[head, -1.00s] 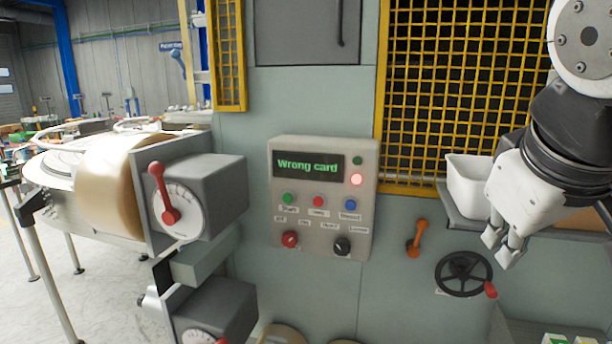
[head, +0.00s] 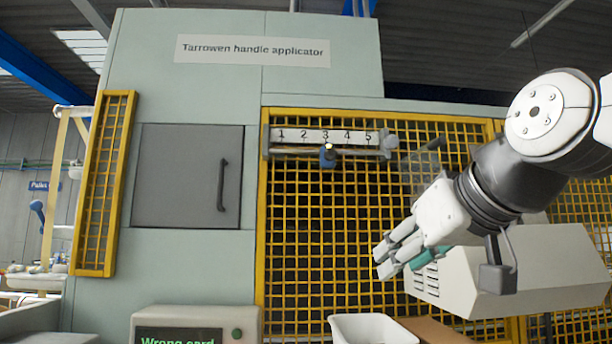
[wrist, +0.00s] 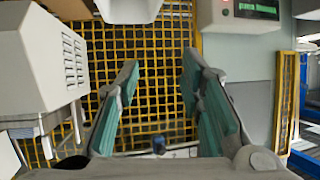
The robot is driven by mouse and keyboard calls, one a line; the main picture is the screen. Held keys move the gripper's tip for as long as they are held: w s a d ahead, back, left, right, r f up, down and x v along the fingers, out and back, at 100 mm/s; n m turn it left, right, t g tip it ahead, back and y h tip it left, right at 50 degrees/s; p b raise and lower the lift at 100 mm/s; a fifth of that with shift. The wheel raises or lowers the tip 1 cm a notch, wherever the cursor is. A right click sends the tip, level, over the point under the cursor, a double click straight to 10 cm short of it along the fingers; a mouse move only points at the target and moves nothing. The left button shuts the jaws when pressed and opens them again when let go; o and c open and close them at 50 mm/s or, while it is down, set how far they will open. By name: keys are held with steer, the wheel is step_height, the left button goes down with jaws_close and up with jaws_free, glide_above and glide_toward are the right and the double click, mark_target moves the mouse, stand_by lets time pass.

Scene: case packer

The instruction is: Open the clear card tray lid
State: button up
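My gripper (head: 384,260) is raised at the right in the head view, in front of the yellow mesh guard. In the wrist view its two teal-padded fingers (wrist: 162,70) stand apart with nothing between them. A see-through panel (head: 420,172), perhaps the clear lid, shows faintly just above my gripper, right of the numbered scale. It looks apart from my fingers, and its lower part is hidden behind my arm. I cannot make out a card tray or any card. In the wrist view I cannot pick out the clear panel.
A beige vented box (head: 540,270) stands behind and below my wrist. A numbered rail (head: 325,137) with a blue knob (head: 328,157) crosses the yellow mesh (head: 310,230). A white bin (head: 372,330) sits below. The control panel (head: 195,318) reads "Wrong card".

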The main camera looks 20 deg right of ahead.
steer(key=d+r+m+t+h, duration=0.1)
steer(key=d+r+t, duration=0.1)
steer(key=d+r, duration=0.3)
steer(key=d+r+t+h, duration=0.1)
steer(key=d+r, duration=0.2)
steer(key=r, duration=0.4)
steer(key=m+t+h, duration=0.1)
steer(key=t+h, duration=0.1)
glide_toward(431, 147)
steer(key=x, duration=0.3)
steer(key=p+x, duration=0.1)
steer(key=x, duration=0.6)
steer(key=shift+s+d+r, duration=0.15)
steer(key=shift+d+r, duration=0.05)
steer(key=shift+d, duration=0.15)
jaws_close()
